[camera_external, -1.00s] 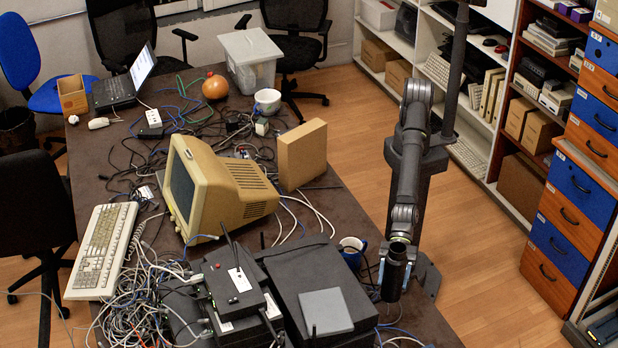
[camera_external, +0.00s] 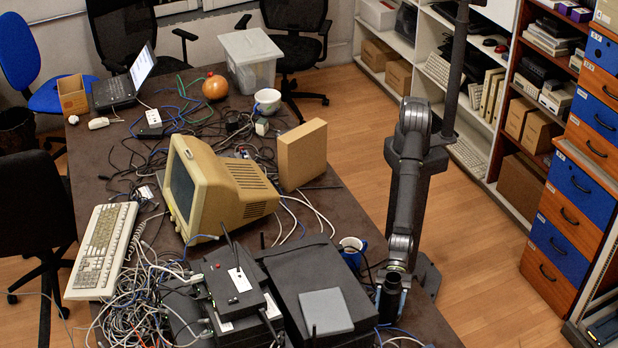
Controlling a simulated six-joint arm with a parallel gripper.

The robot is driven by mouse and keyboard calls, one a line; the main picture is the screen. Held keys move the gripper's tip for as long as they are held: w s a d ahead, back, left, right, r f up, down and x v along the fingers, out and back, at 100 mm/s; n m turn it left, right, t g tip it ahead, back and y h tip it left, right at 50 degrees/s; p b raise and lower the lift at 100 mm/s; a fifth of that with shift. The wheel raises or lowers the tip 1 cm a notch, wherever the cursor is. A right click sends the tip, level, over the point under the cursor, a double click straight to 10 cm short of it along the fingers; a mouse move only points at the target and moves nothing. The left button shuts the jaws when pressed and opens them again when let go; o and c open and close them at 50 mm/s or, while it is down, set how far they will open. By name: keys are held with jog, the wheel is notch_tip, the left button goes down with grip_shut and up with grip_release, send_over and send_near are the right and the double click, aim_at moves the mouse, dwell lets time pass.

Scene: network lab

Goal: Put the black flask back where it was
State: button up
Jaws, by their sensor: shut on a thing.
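The black flask (camera_external: 387,300) is upright at the front right of the table, just right of the black boxes. My gripper (camera_external: 393,284) is shut on it from above, with a light blue finger showing at its right side. The flask's lower end is near the table top among cables. I cannot tell whether it touches the table.
A blue mug (camera_external: 353,253) stands close by, left of and behind the flask. A black box (camera_external: 318,275) with a grey square device (camera_external: 326,311) on top is to the left. Cables lie around the flask. The table's right edge is close.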

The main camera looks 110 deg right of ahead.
jog(key=shift+f, duration=0.15)
jog(key=o, duration=1.4)
jog(key=shift+f, duration=0.1)
jog(key=shift+s+d+r, duration=0.1)
jog(key=shift+d+r, duration=0.05)
jog(key=shift+r, duration=0.1)
jog(key=v, duration=1.1)
jog(key=shift+s+d+r, duration=0.1)
jog(key=shift+s+d, duration=0.1)
jog(key=shift+d, duration=0.05)
